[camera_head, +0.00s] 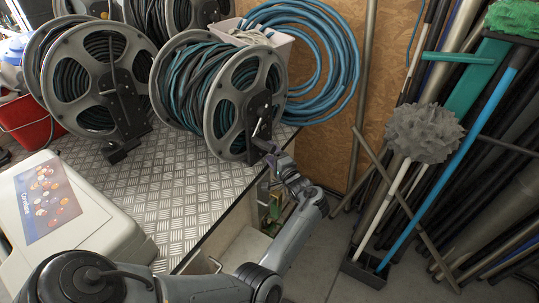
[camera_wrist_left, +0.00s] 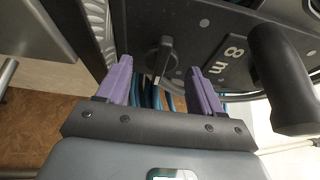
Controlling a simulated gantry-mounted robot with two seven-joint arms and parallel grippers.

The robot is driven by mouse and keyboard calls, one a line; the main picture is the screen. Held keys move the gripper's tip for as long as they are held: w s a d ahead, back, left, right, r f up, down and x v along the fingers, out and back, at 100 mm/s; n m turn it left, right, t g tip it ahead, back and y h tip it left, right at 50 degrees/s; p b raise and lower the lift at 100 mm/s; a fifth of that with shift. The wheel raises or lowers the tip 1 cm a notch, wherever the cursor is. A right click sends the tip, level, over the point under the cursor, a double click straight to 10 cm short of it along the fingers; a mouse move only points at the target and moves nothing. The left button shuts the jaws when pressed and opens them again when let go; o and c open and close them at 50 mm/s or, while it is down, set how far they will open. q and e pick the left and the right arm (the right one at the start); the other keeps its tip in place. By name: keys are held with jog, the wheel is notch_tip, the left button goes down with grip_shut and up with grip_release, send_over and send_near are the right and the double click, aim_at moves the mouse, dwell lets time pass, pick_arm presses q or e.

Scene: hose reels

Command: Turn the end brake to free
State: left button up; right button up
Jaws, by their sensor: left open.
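My left arm comes in low in the head view, and its left gripper (camera_head: 268,149) is at the hub side of the grey reel with teal hose (camera_head: 215,116). In the left wrist view the left gripper (camera_wrist_left: 159,72) is open, its two purple fingers apart. A dark knob (camera_wrist_left: 163,52) with a pale pointer mark, likely the end brake, is on the reel's grey plate between and just beyond the fingertips. I cannot tell whether the fingers touch it. The plate also carries an "8 m" label (camera_wrist_left: 230,56). The right gripper is not in view.
A black crank handle (camera_wrist_left: 281,80) sticks out close to the right finger. A second reel (camera_head: 98,80) stands to the left on the metal-plated bench (camera_head: 182,182). A white case (camera_head: 70,215) lies at the front left. Brooms and poles (camera_head: 424,134) lean at the right.

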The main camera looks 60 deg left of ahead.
pick_arm(q)
jog(key=shift+w+a, duration=0.1)
jog(key=shift+a, duration=0.75)
jog(key=c, duration=1)
